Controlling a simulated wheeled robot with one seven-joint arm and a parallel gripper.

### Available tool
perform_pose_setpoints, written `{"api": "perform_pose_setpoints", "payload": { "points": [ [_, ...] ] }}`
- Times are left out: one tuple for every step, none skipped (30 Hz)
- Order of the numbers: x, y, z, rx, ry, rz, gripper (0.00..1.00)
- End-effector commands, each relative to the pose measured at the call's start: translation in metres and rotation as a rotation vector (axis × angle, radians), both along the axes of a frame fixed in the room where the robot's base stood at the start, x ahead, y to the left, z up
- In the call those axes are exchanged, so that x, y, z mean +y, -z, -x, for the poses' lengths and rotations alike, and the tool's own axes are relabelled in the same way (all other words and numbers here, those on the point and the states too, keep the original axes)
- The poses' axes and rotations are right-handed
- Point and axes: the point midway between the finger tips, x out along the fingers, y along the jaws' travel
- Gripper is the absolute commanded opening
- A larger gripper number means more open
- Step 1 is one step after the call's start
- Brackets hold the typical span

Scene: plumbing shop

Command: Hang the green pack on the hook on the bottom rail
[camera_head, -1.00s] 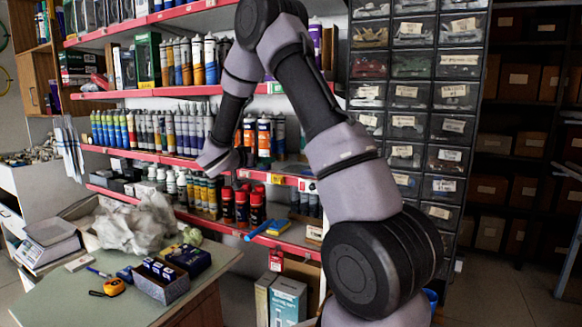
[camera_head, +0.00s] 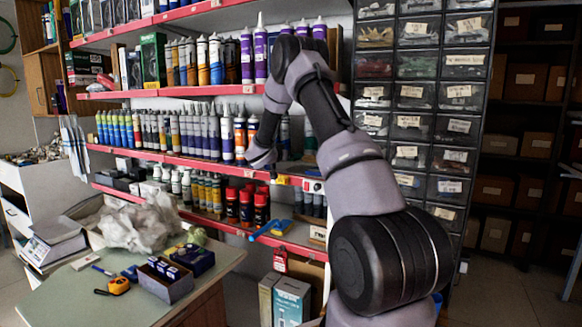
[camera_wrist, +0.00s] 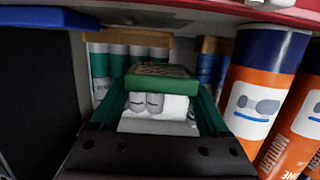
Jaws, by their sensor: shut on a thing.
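The green pack (camera_wrist: 162,72) shows in the wrist view between the two fingers of my gripper (camera_wrist: 160,105), with white and grey parts just below its green top. My gripper is shut on it. In the head view my gripper (camera_head: 272,170) is in front of the shelves, near the red rail below the row of bottles. I cannot make out the pack in this view. The bottom rail (camera_head: 240,231) runs along the lowest shelf. A red tag-like item (camera_head: 280,262) hangs below it; the hook itself is not clear.
In the wrist view, orange and blue bottles (camera_wrist: 262,85) stand close at the right and a dark panel (camera_wrist: 38,95) at the left. In the head view, a drawer cabinet (camera_head: 420,110) stands right of the shelves and a cluttered table (camera_head: 85,305) at the lower left.

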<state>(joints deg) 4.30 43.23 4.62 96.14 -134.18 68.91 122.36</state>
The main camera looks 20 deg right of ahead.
Motion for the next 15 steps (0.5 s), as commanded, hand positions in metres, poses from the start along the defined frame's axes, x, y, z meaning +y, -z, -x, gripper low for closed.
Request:
{"api": "perform_pose_setpoints", "payload": {
  "points": [
    [0.0, 0.004, 0.0, 0.001, 0.0, 0.0, 0.18],
    [0.0, 0.007, 0.0, 0.001, 0.0, 0.0, 0.18],
    [0.0, 0.011, 0.0, 0.002, 0.0, 0.0, 0.18],
    [0.0, 0.016, 0.0, 0.003, -0.001, 0.001, 0.18],
    [0.0, 0.021, 0.0, 0.004, -0.001, 0.001, 0.18],
    [0.0, 0.028, 0.0, 0.004, -0.001, -0.001, 0.18],
    [0.0, 0.033, 0.0, 0.004, -0.001, 0.0, 0.18],
    [-0.001, 0.037, 0.0, 0.002, 0.001, 0.001, 0.18],
    [-0.002, 0.042, -0.001, 0.002, 0.001, 0.001, 0.18],
    [-0.003, 0.043, -0.002, 0.0, 0.001, 0.0, 0.18],
    [-0.003, 0.044, -0.002, -0.001, 0.0, 0.0, 0.18],
    [-0.003, 0.044, -0.002, -0.002, 0.0, 0.0, 0.18],
    [-0.003, 0.044, -0.002, -0.002, 0.0, 0.0, 0.18],
    [-0.003, 0.044, -0.002, -0.002, 0.0, 0.0, 0.18],
    [-0.003, 0.044, -0.002, -0.002, 0.0, 0.0, 0.18]
  ]
}}
